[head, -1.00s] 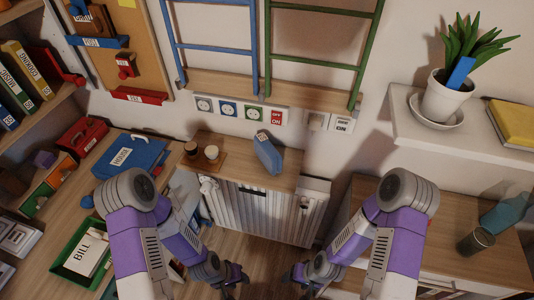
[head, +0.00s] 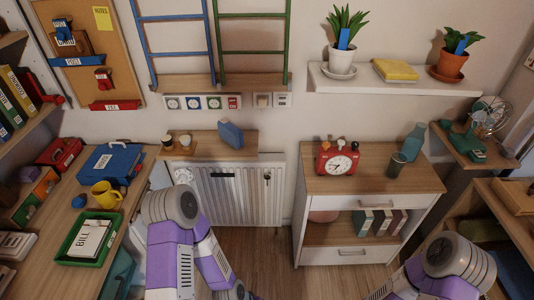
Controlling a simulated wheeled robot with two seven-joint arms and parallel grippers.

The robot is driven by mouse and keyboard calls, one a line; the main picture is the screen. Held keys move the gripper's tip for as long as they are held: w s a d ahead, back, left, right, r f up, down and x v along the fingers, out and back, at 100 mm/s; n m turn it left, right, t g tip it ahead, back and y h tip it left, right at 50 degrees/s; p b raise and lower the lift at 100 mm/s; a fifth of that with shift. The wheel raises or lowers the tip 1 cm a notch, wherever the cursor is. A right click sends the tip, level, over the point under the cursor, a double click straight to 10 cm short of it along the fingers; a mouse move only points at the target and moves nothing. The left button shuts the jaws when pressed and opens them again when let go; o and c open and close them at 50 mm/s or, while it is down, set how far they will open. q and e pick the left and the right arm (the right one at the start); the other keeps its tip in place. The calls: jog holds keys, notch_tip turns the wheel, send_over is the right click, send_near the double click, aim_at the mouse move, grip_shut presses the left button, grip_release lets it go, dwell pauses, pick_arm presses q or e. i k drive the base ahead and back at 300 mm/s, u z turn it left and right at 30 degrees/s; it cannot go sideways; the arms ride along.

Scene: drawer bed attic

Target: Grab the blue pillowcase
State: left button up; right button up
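I cannot make out a thing that is clearly a blue pillowcase. A small blue upright object (head: 230,134) with a rounded, flat shape stands on the wooden shelf above the white radiator; I cannot tell what it is. A teal item (head: 118,273) shows partly beside the desk at the lower left, its shape mostly hidden. My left arm comes in at the bottom centre-left and my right arm at the bottom right. Both grippers are below the picture's bottom edge, so neither fingers nor anything held can be seen.
A desk (head: 75,228) on the left holds a blue case (head: 110,165), a yellow mug (head: 106,195) and a green tray (head: 65,262).

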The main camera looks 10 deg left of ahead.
aim_at(231, 135)
jog(key=u, duration=0.7)
jog(key=i, duration=0.2)
jog(key=u, duration=0.1)
